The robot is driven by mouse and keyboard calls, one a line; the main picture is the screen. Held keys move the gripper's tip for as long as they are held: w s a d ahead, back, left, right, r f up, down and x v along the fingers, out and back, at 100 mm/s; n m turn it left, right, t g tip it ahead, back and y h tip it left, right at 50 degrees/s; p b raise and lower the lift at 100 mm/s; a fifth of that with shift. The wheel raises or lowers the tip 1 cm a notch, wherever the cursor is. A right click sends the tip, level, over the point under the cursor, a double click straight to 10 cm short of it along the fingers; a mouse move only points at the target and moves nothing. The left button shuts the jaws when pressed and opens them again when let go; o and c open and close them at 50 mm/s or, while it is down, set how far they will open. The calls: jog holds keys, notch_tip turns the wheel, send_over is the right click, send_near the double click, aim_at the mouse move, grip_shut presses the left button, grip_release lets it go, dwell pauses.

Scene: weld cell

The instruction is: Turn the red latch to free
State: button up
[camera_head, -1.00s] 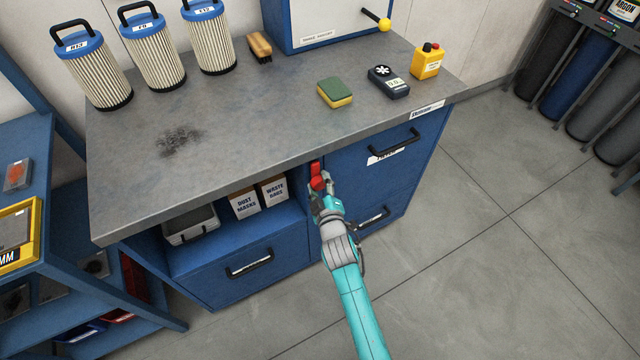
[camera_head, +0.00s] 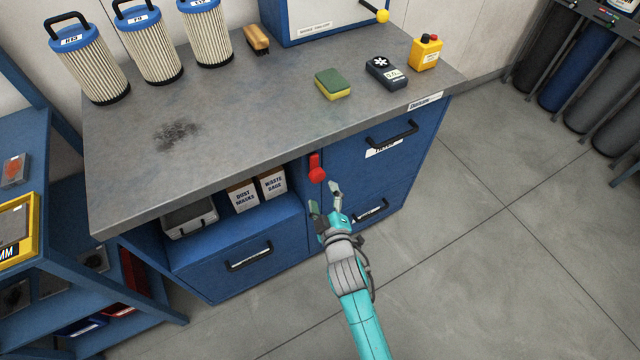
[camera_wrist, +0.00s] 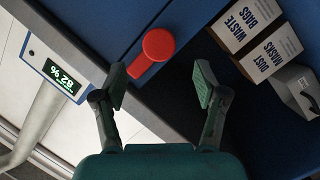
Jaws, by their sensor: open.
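The red latch (camera_head: 316,169) is on the front of the blue cabinet (camera_head: 350,150), just under the worktop edge and left of the upper drawer. In the head view its bar stands roughly upright with the round knob at its lower end. In the wrist view the latch (camera_wrist: 157,46) lies beyond the fingertips, toward the left finger's side. My gripper (camera_head: 324,196) is open and empty, a little below and in front of the latch, apart from it. It also shows in the wrist view (camera_wrist: 160,86) with its two fingers spread.
Drawer handles (camera_head: 393,134) stick out to the right of the latch. An open shelf with a dust masks box (camera_head: 242,196) and a waste bags box (camera_head: 272,182) is to the left. The worktop (camera_head: 230,120) overhangs above. Open floor lies to the right.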

jog(key=shift+v, duration=2.05)
jog(key=s+d+f+m+h, duration=0.1)
jog(key=s+d+m, duration=0.2)
jog(key=s+d, duration=0.55)
jog(key=s+d+f+m+h, duration=0.1)
jog(key=s+d+m, duration=0.35)
jog(key=s, duration=0.75)
jog(key=s+d+r+m+h, duration=0.1)
jog(key=s+d+r+m, duration=0.1)
jog(key=s+r, duration=0.3)
jog(key=s+d+r+m+h, duration=0.2)
jog(key=s+d+r, duration=0.3)
jog(key=s, duration=0.8)
jog(key=shift+s+d+m+g, duration=0.2)
jog(key=shift+m+g, duration=0.1)
jog(key=shift+m, duration=0.45)
jog(key=shift+r, duration=0.1)
